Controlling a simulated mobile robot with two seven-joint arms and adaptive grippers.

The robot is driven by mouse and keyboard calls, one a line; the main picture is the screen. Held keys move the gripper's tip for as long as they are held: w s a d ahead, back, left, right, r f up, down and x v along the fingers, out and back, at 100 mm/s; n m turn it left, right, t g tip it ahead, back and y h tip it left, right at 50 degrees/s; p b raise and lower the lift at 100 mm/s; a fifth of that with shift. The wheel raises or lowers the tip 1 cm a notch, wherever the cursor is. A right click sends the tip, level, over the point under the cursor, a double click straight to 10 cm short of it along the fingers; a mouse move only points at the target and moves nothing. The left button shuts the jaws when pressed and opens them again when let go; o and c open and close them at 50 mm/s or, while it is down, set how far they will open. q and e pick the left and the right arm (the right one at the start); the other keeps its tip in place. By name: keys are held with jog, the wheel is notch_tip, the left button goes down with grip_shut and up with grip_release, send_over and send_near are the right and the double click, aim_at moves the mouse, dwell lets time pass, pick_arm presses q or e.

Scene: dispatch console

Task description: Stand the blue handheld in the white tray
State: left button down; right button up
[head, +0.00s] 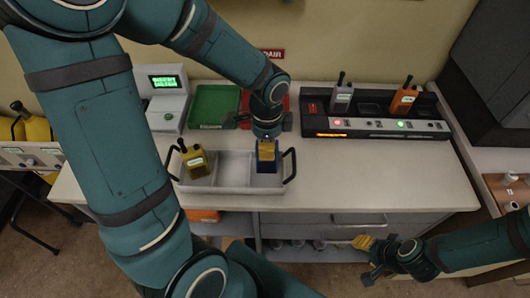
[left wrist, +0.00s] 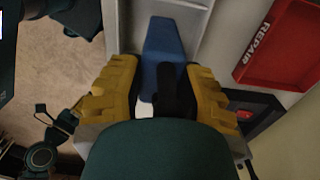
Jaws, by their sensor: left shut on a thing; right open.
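The white tray (head: 233,170) stands on the desk, with dividers and black handles at both ends. My left gripper (head: 266,146) reaches down over the tray's right compartment and is shut on the blue handheld (head: 267,166). The handheld looks upright, its lower part within that compartment; I cannot tell if it touches the tray floor. In the left wrist view the blue handheld (left wrist: 163,55) and its black antenna lie between the yellow fingers. A yellow handheld (head: 196,163) stands, slightly tilted, in the left compartment. My right gripper (head: 366,260) is open and empty in front of the desk.
Behind the tray are a green tray (head: 213,105) and a red repair tray (left wrist: 282,50). A charger rack (head: 375,125) at the right back holds a grey handheld (head: 342,97) and an orange one (head: 404,98). The desk right of the tray is clear.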

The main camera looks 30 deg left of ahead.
aim_at(262, 167)
pick_arm(q)
notch_tip(262, 167, down, 3)
jog(key=shift+r+b, duration=0.2)
jog(key=shift+b, duration=0.1)
jog(key=shift+w+f, duration=0.1)
jog(key=shift+f, duration=0.2)
jog(key=shift+f, duration=0.1)
jog(key=c, duration=0.7)
grip_release()
